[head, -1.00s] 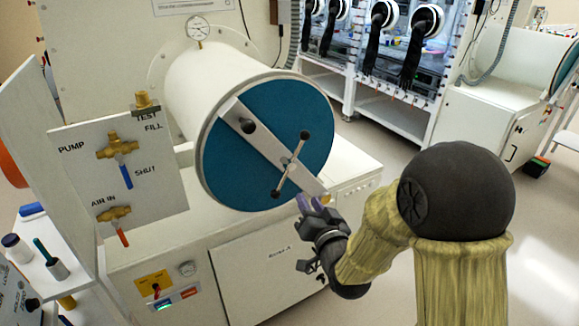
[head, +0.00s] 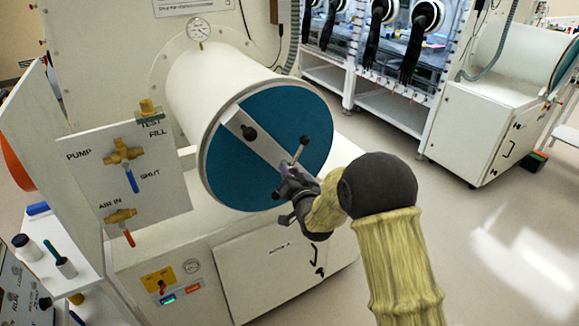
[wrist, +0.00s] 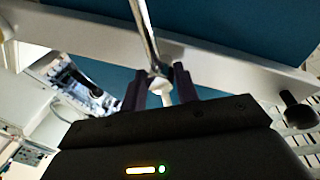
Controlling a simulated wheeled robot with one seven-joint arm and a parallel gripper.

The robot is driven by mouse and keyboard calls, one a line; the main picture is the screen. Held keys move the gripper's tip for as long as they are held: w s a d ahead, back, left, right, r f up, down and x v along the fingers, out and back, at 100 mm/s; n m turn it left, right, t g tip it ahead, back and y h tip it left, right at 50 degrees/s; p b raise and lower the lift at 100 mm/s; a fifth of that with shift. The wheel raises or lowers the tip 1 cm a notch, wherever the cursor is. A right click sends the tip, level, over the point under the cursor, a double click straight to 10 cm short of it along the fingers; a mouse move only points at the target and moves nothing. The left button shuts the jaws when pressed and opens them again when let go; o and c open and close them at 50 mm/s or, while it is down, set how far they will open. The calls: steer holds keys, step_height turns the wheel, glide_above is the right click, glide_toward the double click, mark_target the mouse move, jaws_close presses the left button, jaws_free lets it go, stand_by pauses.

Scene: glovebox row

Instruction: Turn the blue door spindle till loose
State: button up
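The blue round door (head: 235,175) closes the end of the white cylinder, with a pale bar (head: 262,143) across it. The spindle's thin metal cross handle (head: 299,152) has black end knobs and sits on the bar's lower right half. My gripper (head: 287,186) is at the handle's middle and hides its lower part in the head view. In the wrist view my gripper (wrist: 160,90) has its dark fingers apart, one on each side of the handle's rod (wrist: 146,35) and pale hub (wrist: 160,86). I cannot tell whether a finger touches them.
A black knob (head: 249,133) stands on the bar's upper left; it is not held. A valve panel (head: 125,175) with blue and red levers stands at the left. A white cabinet (head: 270,265) is below the door. Open floor (head: 480,240) lies at the right.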

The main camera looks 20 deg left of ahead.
steer(key=shift+w+a, duration=0.4)
steer(key=shift+w, duration=0.15)
jaws_close()
steer(key=shift+w+d+b, duration=0.15)
steer(key=shift+b, duration=0.15)
